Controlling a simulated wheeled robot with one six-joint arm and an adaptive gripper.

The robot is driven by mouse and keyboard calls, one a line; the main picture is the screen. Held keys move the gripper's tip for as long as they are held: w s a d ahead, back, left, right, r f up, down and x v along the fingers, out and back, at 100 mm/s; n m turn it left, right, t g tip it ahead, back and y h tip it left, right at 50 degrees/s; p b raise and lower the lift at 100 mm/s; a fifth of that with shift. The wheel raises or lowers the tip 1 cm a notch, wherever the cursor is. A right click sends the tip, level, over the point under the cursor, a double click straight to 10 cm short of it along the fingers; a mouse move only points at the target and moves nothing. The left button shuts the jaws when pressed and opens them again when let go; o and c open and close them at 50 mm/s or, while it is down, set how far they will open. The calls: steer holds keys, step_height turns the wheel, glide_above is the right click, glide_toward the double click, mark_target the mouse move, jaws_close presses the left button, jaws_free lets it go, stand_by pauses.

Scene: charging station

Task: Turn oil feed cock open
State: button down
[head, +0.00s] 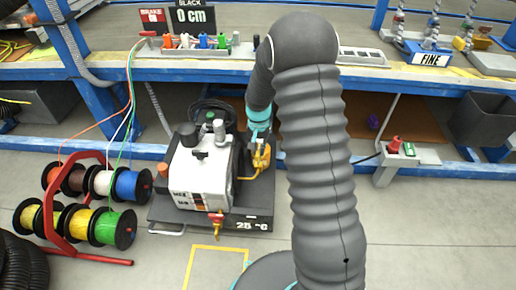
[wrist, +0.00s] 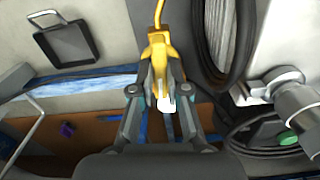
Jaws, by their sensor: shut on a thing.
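A white pump unit (head: 203,170) stands on a dark wheeled base (head: 165,212) on the floor. A brass cock with a red handle (head: 216,221) sits low on its front. A yellow fitting (head: 262,159) is at its right side, with a thin yellow tube. My gripper (head: 258,138) reaches down beside the pump and is shut on this fitting. In the wrist view the fitting (wrist: 158,50) lies between the fingertips of my gripper (wrist: 158,90), with a small white piece below it. I cannot tell which fitting is the oil feed cock, nor its handle position.
A red reel stand (head: 70,215) with several coloured spools is at the left. A blue workbench (head: 110,72) runs behind, with fittings on it. Black hose (wrist: 232,40) and grey pump parts (wrist: 295,100) are close on the gripper's right.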

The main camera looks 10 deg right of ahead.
steer(key=shift+w+n, duration=0.1)
steer(key=shift+n, duration=0.4)
steer(key=c, duration=1.2)
jaws_free()
steer(key=shift+o, duration=0.2)
steer(key=shift+r, duration=0.1)
step_height(320, 180, up, 12)
